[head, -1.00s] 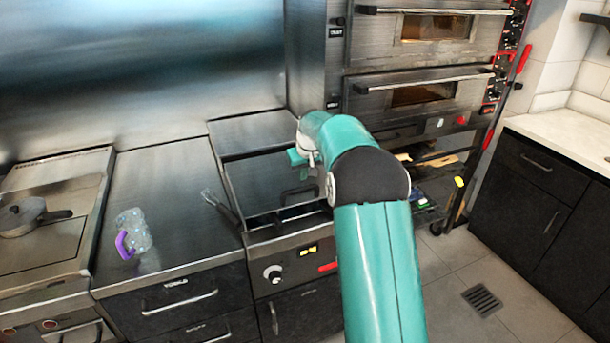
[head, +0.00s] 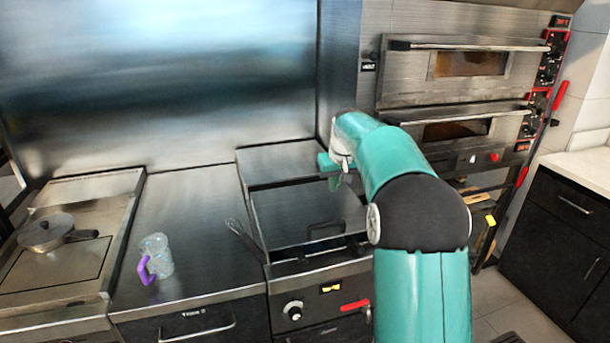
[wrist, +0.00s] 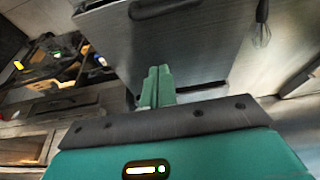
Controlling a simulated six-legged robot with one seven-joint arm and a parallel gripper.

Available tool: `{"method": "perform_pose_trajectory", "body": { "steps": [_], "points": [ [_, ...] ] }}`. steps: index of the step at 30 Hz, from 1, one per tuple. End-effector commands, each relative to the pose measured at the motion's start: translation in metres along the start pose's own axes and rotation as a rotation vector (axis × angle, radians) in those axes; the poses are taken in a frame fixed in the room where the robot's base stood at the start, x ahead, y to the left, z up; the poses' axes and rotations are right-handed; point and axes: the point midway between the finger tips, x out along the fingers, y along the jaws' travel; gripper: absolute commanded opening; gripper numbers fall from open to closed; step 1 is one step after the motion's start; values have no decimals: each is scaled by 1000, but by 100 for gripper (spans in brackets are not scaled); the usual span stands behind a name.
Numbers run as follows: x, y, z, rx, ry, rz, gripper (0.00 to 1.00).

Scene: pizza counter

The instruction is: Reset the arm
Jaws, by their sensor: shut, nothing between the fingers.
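My arm is teal with a black joint and rises from the bottom right of the head view, bent over toward the counter. My gripper (wrist: 158,86) shows in the wrist view with its two teal fingers together and nothing between them. In the head view the end of the arm (head: 338,160) is partly hidden behind my own forearm. It is in front of the fryer-like unit with a steel lid (head: 300,212), apart from the counter items.
A clear mug with a purple handle (head: 155,258) stands on the steel counter (head: 190,215). A whisk (head: 240,236) lies right of it. A lidded pan (head: 46,232) sits on the left griddle. Stacked ovens (head: 450,80) stand at the back right, a dark cabinet (head: 555,225) at far right.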

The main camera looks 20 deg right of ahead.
Motion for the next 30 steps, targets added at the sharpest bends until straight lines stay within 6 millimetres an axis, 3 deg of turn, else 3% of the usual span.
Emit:
{"method": "perform_pose_trajectory", "body": {
  "steps": [5, 11, 15, 21, 30],
  "points": [
    [-9, -5, 2, -2, 6, 1, 0],
    [-55, -38, 31, -8, 25, 8, 0],
    [-91, -66, 69, -10, 39, 13, 0],
    [-131, -101, 134, -11, 63, 16, 0],
    [-159, -139, 246, -9, 101, 13, 0]
  ]
}}
